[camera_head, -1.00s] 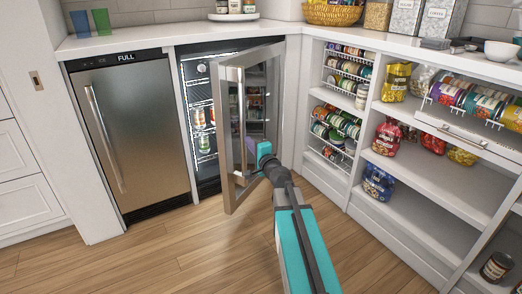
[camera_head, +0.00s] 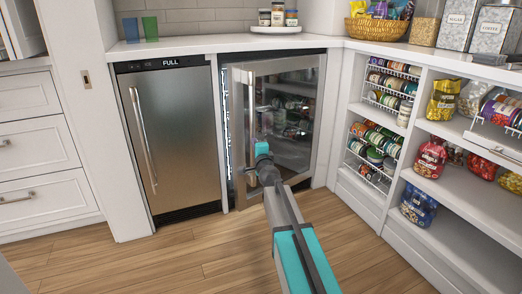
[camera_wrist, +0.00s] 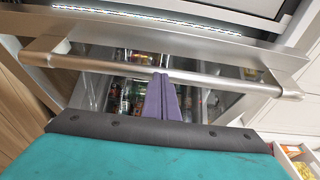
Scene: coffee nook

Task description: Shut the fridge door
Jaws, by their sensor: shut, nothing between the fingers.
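The fridge door (camera_head: 318,110) has a glass pane in a steel frame and stands slightly ajar. A narrow lit gap shows along its left side, and its hinge side is at the right. Its upright bar handle (camera_head: 251,105) is near the left edge; in the wrist view the handle (camera_wrist: 215,80) runs across the picture. My gripper (camera_head: 262,158) is at the lower part of the door by the handle. In the wrist view its purple fingers (camera_wrist: 163,90) are together and empty, with tips at the handle bar. Whether they touch it is unclear.
A steel appliance marked FULL (camera_head: 170,135) stands left of the fridge. Open shelves with cans and bags (camera_head: 455,200) are at the right. The wooden floor (camera_head: 190,260) in front is clear. The white counter (camera_head: 225,43) runs above.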

